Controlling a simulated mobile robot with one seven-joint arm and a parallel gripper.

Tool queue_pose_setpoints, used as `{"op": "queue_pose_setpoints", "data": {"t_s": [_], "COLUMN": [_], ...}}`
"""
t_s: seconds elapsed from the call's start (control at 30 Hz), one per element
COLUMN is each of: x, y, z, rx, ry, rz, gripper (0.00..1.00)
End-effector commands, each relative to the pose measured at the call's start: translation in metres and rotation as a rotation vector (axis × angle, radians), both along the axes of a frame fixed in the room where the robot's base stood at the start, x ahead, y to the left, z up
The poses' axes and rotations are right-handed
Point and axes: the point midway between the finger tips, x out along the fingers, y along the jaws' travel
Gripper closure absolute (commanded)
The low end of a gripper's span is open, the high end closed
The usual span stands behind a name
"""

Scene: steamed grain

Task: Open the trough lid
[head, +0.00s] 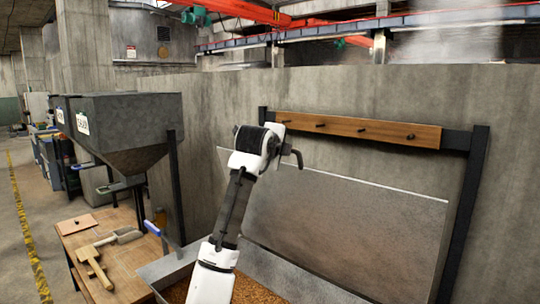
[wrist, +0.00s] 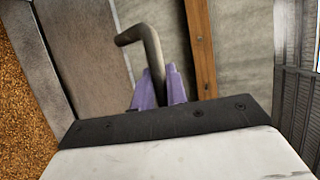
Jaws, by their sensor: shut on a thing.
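The trough lid (head: 345,225) is a large grey metal panel, raised steeply and leaning back toward the concrete wall. Its curved metal handle (head: 298,158) shows at the upper left of the lid, beside my wrist; it also shows in the wrist view (wrist: 146,38). My gripper, with purple fingers (wrist: 158,90), is shut on the handle. In the head view my wrist hides the fingers. The trough (head: 157,273) stands open below, with brown grain (head: 258,291) inside; the grain also shows at the left of the wrist view (wrist: 22,95).
A wooden peg rail (head: 350,128) on dark posts (head: 470,210) stands above the lid. A wooden table (head: 120,262) with a mallet (head: 95,262) and a scoop (head: 128,235) is at left. A grey hopper (head: 125,125) stands behind it.

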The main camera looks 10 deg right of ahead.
Motion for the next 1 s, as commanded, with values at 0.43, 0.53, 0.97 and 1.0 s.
{"op": "queue_pose_setpoints", "data": {"t_s": [0.43,0.53,0.97,1.0], "x": [0.0084,0.0083,0.0086,0.0086], "y": [-0.0125,-0.0125,-0.0124,-0.0124], "z": [0.0076,0.0076,0.0055,0.0053], "rx": [0.023,0.023,0.026,0.026], "ry": [0.016,0.016,0.019,0.019], "rz": [0.001,0.001,0.000,0.000], "gripper": [1.00,1.00,0.64,0.64]}}
